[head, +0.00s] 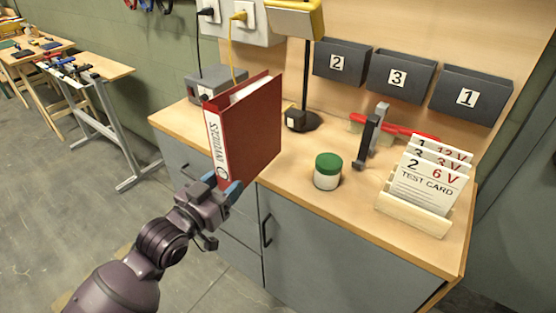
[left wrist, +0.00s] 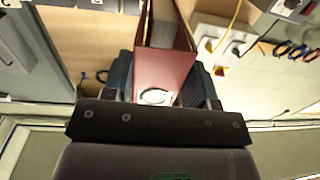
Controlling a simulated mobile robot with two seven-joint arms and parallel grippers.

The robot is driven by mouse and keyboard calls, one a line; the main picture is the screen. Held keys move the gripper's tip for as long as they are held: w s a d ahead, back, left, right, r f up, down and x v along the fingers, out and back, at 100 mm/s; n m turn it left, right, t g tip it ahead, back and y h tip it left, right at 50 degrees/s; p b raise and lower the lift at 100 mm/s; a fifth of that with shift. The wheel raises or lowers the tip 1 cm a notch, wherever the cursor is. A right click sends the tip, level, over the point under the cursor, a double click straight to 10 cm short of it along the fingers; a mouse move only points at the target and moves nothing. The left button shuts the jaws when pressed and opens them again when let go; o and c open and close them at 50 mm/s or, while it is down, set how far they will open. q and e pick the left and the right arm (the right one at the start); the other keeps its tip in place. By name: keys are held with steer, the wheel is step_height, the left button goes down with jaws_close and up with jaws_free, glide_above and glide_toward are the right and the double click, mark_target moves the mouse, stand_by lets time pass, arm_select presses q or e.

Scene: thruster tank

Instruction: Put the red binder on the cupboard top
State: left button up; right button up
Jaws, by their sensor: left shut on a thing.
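The red binder (head: 250,130) is upright in the head view, with its white spine label facing left. My left gripper (head: 227,190) is shut on the lower part of its spine. In the left wrist view the binder (left wrist: 165,75) stands between the two dark fingers (left wrist: 160,85). The binder overlaps the left part of the wooden cupboard top (head: 300,172) in the picture; I cannot tell how far its lower edge is from the surface. My right gripper is not in view.
A green-lidded jar (head: 327,172), a test card rack (head: 412,214), a dark clamp-like tool (head: 368,140) and a lamp base (head: 308,121) stand on the top. A grey box (head: 205,84) is behind the binder. Numbered bins (head: 398,77) hang on the back panel. Some surface left of the jar is clear.

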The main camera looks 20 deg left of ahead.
arm_select(q)
steer(key=b, duration=0.2)
glide_above(272, 175)
steer(key=shift+s, duration=0.15)
steer(key=shift+f, duration=0.75)
steer(key=shift+s+f, duration=0.1)
steer(key=shift+f, duration=0.35)
step_height(272, 175, down, 5)
steer(key=shift+r+b, duration=0.15)
steer(key=shift+b, duration=0.65)
steer(key=shift+w, duration=0.2)
steer(key=shift+r, duration=0.1)
